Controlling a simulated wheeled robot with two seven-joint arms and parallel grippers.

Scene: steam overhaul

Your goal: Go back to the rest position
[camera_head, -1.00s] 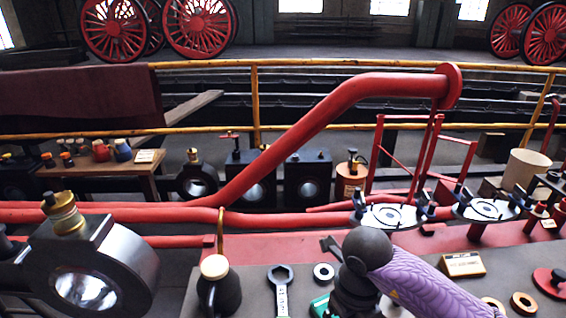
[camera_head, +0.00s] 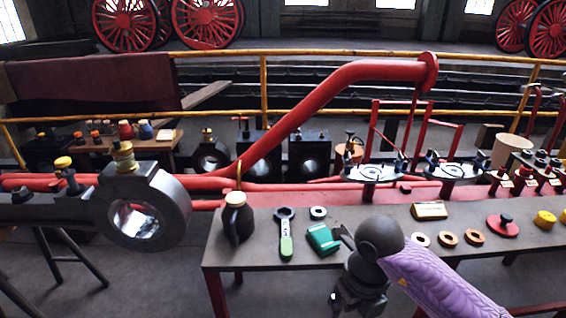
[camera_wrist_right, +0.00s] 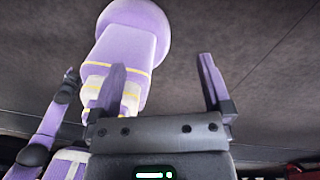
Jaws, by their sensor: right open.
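My right arm comes in from the lower right of the head view with a purple sleeve and a dark rounded joint, in front of the workbench (camera_head: 330,262). My right gripper (camera_wrist_right: 162,63) shows in the right wrist view with its two purple fingers wide apart and nothing between them. Parts of my own purple and white body show beyond it, over a dark floor. In the head view I cannot make out the fingertips. My left gripper is in neither view.
The bench carries an oil can (camera_head: 237,220), a green-handled wrench (camera_head: 285,235), a green box (camera_head: 322,239), a small sign (camera_head: 429,211), several rings and a red round part (camera_head: 502,225). A large rod end (camera_head: 170,203) stands left. Dark floor (camera_head: 150,285) lies open at front left.

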